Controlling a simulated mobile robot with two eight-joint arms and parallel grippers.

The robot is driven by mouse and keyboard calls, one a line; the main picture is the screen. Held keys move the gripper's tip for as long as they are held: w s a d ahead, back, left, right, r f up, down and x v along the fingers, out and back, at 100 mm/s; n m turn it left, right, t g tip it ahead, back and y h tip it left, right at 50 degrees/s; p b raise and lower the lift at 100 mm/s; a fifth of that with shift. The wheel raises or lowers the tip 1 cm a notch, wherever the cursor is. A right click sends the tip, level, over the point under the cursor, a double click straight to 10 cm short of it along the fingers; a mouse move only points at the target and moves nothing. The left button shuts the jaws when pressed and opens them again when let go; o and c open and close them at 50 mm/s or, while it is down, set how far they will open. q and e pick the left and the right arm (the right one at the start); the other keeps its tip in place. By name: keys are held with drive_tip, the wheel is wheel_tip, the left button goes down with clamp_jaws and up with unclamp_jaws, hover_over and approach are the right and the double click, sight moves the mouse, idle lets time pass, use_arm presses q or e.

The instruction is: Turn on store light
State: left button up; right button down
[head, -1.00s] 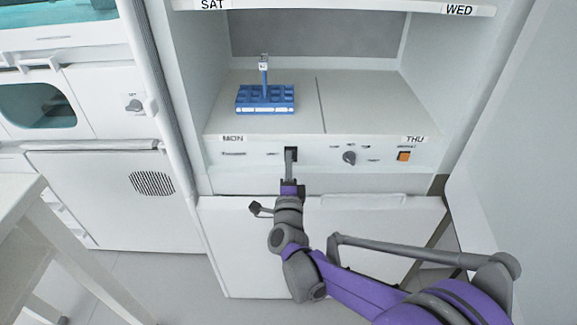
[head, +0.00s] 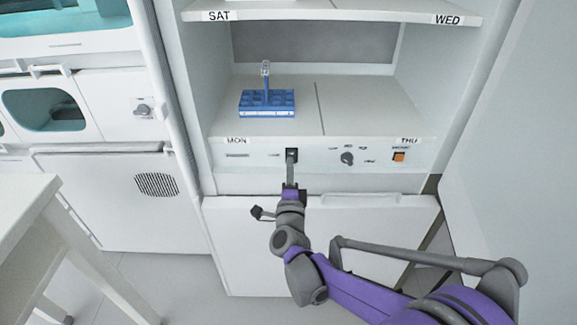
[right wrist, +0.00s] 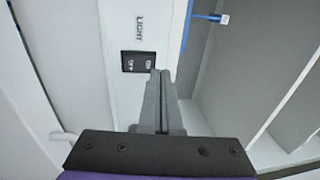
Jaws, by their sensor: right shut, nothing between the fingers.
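The store's light switch (head: 292,154) is a small black rocker on the white front panel below the MON shelf. In the right wrist view the switch (right wrist: 138,62) sits beside the word LIGHT, with an OFF half at left and an ON half at right. My right gripper (head: 291,162) is shut and empty, its fingertips just below the switch. In the right wrist view the closed fingertips (right wrist: 159,74) are at the lower corner of the ON half; I cannot tell whether they touch. The left gripper is not in view.
A rotary knob (head: 347,158) and an orange button (head: 399,156) are on the same panel to the right. A blue tube rack (head: 267,104) stands on the shelf above, with a tube upright in it. A white table (head: 28,205) is at the left.

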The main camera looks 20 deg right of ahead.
use_arm(q)
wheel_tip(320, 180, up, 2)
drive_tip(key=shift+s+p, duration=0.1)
drive_tip(key=shift+p, duration=0.6)
use_arm(e)
drive_tip(key=s+a+r, duration=0.2)
drive_tip(key=s, duration=0.7)
drive_tip(key=shift+s+a, duration=0.25)
drive_tip(key=shift+a, duration=0.05)
